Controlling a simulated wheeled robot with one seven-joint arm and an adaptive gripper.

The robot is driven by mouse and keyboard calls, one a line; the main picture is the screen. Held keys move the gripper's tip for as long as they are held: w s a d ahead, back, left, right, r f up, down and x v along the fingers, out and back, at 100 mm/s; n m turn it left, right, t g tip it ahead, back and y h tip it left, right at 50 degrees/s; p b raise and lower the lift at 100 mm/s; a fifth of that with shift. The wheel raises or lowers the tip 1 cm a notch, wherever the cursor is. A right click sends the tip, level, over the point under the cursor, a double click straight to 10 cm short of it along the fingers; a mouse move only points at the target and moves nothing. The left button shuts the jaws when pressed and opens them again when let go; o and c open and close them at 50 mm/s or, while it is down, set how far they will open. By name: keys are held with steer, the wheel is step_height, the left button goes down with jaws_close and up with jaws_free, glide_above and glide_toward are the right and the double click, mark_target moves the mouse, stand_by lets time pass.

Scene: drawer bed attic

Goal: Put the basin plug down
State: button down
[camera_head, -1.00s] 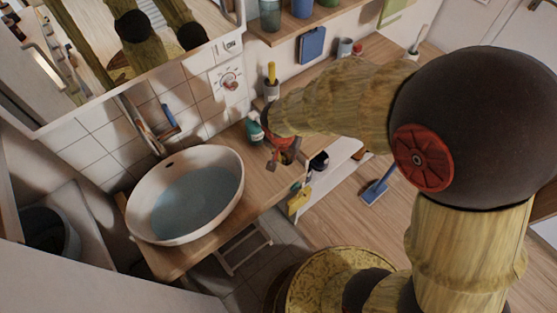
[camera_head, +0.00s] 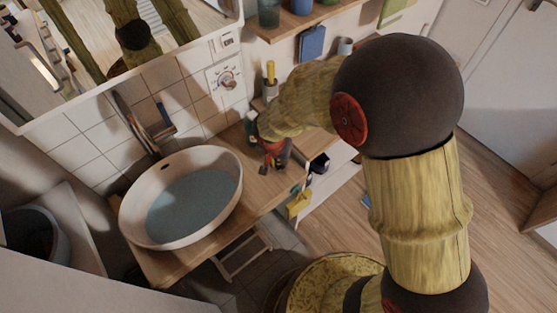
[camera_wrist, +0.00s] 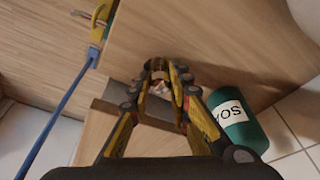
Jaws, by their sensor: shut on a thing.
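The basin plug (camera_wrist: 161,88) seems to be the small pale and dark piece between my fingertips in the wrist view; its shape is hard to make out. My gripper (camera_wrist: 163,76) is shut on it, over the wooden counter (camera_wrist: 200,45). In the head view my gripper (camera_head: 265,168) is low over the counter, just right of the white basin (camera_head: 130,215). I cannot tell whether the plug touches the counter. The basin holds bluish water.
A green bottle (camera_wrist: 238,122) with a white label stands close to my gripper. A cup with a yellow-handled item (camera_head: 270,88) is behind my arm. A yellow cloth (camera_head: 299,203) hangs at the counter's right edge. Bare counter lies between basin and gripper.

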steer(key=shift+f, duration=0.15)
steer(key=c, duration=1.7)
jaws_free()
steer(key=shift+c, duration=0.2)
steer(key=shift+o, duration=0.4)
steer(key=shift+r, duration=0.5)
steer(key=p+v, duration=0.4)
steer(key=v, duration=0.7)
steer(key=s+d+r+n+t, duration=0.1)
steer(key=s+d+r, duration=0.4)
steer(key=d+r, duration=0.6)
steer(key=s+d+r+n+t+y, duration=0.1)
steer(key=s+d+r+n, duration=0.2)
steer(key=s+r, duration=0.7)
steer(key=s+d, duration=0.1)
steer(key=s, duration=0.1)
steer(key=shift+s+n+t, duration=0.25)
steer(key=shift+n+t, duration=0.05)
steer(key=shift+t, duration=0.1)
